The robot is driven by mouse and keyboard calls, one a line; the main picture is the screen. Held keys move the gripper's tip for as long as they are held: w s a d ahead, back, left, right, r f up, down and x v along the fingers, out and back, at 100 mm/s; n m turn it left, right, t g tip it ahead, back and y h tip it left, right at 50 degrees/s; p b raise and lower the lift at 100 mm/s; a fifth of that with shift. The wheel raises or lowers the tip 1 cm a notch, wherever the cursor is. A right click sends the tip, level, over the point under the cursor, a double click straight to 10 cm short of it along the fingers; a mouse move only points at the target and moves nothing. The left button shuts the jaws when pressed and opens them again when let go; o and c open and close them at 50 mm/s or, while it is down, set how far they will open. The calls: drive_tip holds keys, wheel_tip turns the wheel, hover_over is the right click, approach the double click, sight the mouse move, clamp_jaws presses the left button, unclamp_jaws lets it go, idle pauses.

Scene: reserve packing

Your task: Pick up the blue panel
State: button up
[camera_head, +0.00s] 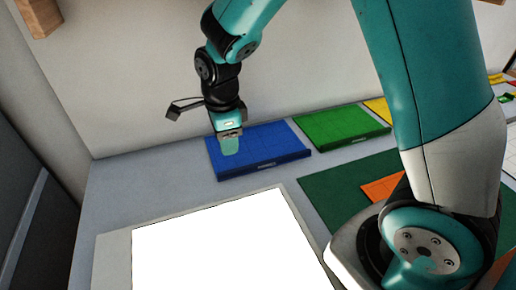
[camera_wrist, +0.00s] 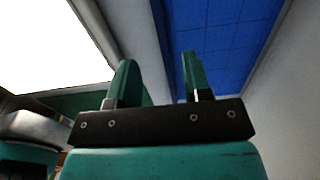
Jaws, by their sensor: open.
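The blue panel (camera_wrist: 222,40) shows there behind and right of the right finger. I cannot tell whether the fingers touch the panel.
A bright white panel (camera_head: 230,250) with a pale frame lies in front. A green panel (camera_head: 340,124) lies right of the blue one, and a yellow panel (camera_head: 379,109) beyond it. A dark green mat (camera_head: 335,195) bears an orange piece (camera_head: 382,187). A wall rises behind.

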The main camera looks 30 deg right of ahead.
hover_over(228, 172)
drive_tip(key=f, duration=0.4)
drive_tip(key=shift+d+f, duration=0.25)
drive_tip(key=shift+f, duration=0.1)
drive_tip(key=shift+a+f+p, duration=0.15)
drive_tip(key=shift+f+p, duration=0.25)
drive_tip(key=shift+f, duration=0.9)
drive_tip(key=shift+a+f+p, duration=0.1)
drive_tip(key=shift+f+p, duration=0.25)
drive_tip(key=shift+f, duration=0.95)
clamp_jaws()
